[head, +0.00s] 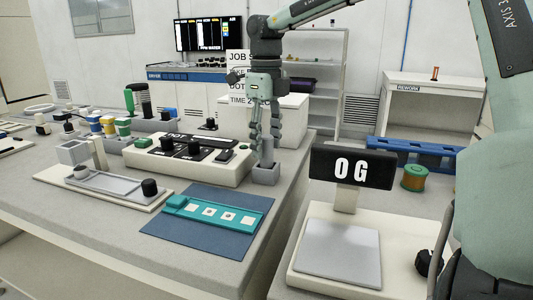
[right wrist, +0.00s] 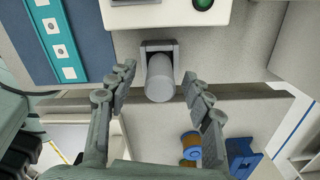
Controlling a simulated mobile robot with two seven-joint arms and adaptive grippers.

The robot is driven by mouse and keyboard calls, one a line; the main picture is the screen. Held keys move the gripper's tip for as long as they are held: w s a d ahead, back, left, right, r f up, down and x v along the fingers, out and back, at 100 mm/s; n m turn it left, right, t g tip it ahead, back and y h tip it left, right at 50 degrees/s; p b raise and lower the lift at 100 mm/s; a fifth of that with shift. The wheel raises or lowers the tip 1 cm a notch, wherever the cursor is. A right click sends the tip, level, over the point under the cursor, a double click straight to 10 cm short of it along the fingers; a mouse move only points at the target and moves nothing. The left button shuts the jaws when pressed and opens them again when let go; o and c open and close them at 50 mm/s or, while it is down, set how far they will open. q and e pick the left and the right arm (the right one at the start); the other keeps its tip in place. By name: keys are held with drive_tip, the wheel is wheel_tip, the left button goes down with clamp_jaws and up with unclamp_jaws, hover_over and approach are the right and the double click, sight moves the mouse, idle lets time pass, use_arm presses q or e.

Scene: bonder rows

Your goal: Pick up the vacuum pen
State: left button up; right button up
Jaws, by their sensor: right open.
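The vacuum pen (right wrist: 160,82) shows end-on in the right wrist view as a pale grey cylinder standing in a small grey holder (head: 266,174). The holder is at the right edge of the bench, beside the control box. In the head view the pen is mostly hidden by my fingers. My right gripper (head: 264,150) points down over the holder. Its open fingers, also seen in the right wrist view (right wrist: 160,76), are on either side of the pen with visible gaps. My left gripper is out of view.
A cream control box (head: 150,158) with black knobs stands left of the holder. A teal strip (head: 213,213) lies on a blue mat (head: 175,235) in front. A scale with an "OG" display (head: 351,168) and a green-orange spool (head: 414,178) stand to the right, across a gap.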

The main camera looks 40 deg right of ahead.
clamp_jaws()
drive_tip(key=shift+r, duration=0.2)
